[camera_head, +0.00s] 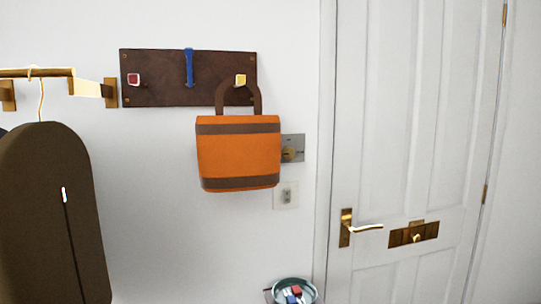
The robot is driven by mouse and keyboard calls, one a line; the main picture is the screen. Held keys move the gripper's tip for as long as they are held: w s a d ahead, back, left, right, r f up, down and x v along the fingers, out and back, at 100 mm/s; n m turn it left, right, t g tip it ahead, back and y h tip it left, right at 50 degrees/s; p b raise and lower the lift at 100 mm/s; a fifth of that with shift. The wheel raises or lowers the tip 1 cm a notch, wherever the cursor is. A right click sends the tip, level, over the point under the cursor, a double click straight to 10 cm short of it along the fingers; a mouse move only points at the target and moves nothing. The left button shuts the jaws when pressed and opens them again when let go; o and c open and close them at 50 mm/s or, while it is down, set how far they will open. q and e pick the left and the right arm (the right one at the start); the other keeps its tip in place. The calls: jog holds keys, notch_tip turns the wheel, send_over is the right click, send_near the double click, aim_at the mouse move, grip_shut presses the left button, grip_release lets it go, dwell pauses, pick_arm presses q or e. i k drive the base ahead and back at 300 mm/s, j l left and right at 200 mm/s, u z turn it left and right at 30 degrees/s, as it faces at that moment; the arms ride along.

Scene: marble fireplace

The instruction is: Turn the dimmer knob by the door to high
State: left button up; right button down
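The dimmer knob (289,154) is a small round brass-coloured knob on a grey wall plate (299,143), left of the door. An orange bag (238,154) with brown bands hangs in front of the plate's left part and hides some of it. The knob's setting is too small to read. The white panelled door (400,120) is at the right and looks shut. It has a brass lever handle (362,228). Neither of my grippers is in view.
The bag hangs by its brown handle from a yellow hook (240,80) on a dark board (160,78). Below the knob is a second wall plate (286,195). A bowl (312,289) with small items stands at the bottom. A brown garment bag (50,220) hangs at left.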

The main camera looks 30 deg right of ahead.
aim_at(287, 153)
jog(key=l+z, duration=0.2)
jog(key=l, duration=1.05)
